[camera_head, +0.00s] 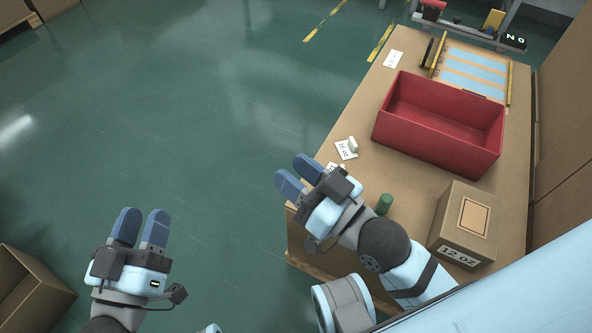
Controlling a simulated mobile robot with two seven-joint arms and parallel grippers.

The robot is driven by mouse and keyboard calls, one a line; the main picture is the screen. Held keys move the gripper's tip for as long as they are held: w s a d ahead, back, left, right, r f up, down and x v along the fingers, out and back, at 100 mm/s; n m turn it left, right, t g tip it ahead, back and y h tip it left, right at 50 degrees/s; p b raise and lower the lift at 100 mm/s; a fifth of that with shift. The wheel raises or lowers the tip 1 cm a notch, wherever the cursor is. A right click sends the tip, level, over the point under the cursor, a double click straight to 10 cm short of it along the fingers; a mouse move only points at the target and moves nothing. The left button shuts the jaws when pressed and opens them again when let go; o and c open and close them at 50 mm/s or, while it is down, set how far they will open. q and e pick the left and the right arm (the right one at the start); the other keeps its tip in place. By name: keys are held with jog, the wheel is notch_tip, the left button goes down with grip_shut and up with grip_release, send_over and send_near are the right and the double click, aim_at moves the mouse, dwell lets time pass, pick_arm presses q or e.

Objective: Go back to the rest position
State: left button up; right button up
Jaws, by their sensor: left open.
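My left gripper (140,228) is at the lower left, above the green floor, with its two blue fingers apart and nothing between them. My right gripper (294,174) is over the left edge of the table (361,121). Its blue fingers are apart and I see nothing between them. It partly hides a paper label on the table.
A red bin (430,152), empty inside, stands on the table. A cardboard box (463,224) marked 12 OZ, a green cylinder (384,204) and a small white object (352,145) stand near my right arm. An open carton (30,290) is at lower left. The floor between is clear.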

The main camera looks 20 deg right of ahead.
dwell(0.3)
pick_arm(q)
jog(key=s+a+r+g+y+p, duration=0.4)
jog(key=a+r+g+y+p, duration=0.2)
jog(key=p, duration=3.2)
jog(key=shift+a+r+p, duration=0.3)
jog(key=shift+a+r, duration=0.3)
jog(key=shift+a, duration=0.4)
pick_arm(e)
jog(key=s+d+r+g+h, duration=0.4)
jog(key=d+r+g+h, duration=0.2)
jog(key=d+r, duration=0.1)
jog(key=shift+d, duration=0.5)
pick_arm(q)
jog(key=shift+s, duration=0.15)
pick_arm(e)
jog(key=shift+s, duration=0.1)
